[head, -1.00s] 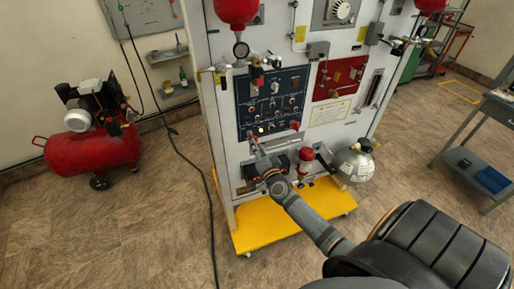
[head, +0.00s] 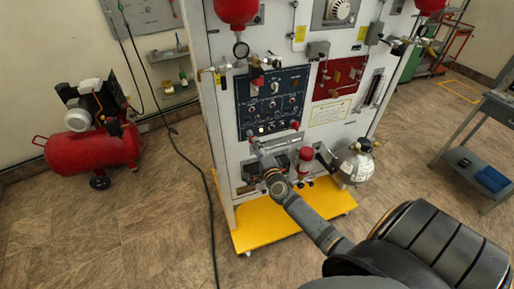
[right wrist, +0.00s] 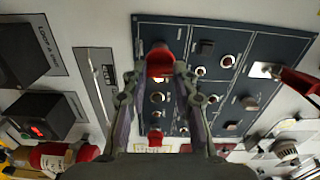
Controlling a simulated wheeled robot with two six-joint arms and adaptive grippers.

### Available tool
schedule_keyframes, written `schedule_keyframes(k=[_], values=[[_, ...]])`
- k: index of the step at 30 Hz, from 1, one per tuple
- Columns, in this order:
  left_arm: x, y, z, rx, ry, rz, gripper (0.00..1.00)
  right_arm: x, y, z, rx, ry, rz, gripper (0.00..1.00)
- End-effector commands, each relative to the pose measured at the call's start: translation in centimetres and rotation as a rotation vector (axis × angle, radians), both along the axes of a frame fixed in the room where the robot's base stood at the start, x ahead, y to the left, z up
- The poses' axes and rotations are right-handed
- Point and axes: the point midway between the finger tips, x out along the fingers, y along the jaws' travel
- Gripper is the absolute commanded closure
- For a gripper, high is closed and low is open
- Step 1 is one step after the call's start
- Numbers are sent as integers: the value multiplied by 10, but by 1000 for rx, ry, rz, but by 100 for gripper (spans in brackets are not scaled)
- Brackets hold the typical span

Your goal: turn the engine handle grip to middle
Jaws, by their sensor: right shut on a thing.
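The engine control panel (head: 272,100) is a dark navy plate with switches and knobs on the front of the white trainer cabinet. My right gripper (head: 256,142) reaches the panel's lower edge in the head view. In the right wrist view a red handle grip (right wrist: 160,62) stands between the two fingertips of my right gripper (right wrist: 158,75), which is shut on it. In the head view the grip is too small and covered to make out. The slot or marks that give its position cannot be read. My left gripper is not in view.
A red panel (head: 338,78) is right of the navy one. A round silver tank (head: 355,164) and a red-topped bottle (head: 306,154) sit low on the cabinet, right of my gripper. A yellow base (head: 285,222) juts out below. A red compressor (head: 92,148) stands left, with open floor between.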

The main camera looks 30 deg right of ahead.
Motion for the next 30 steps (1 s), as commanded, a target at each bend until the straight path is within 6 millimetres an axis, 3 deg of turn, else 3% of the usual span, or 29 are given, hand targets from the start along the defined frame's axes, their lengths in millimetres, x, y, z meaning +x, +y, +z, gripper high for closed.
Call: schedule_keyframes(k=[17, 18, 22, 30], values=[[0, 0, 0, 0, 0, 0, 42, 0, 0, -1, 32, -6, 0, 100], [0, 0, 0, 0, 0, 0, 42, 0, 0, -1, 32, -6, 0, 68], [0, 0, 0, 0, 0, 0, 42, 0, 0, -1, 31, -7, 0, 50], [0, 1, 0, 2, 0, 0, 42, 0, 0, 0, 31, -7, 0, 49]])
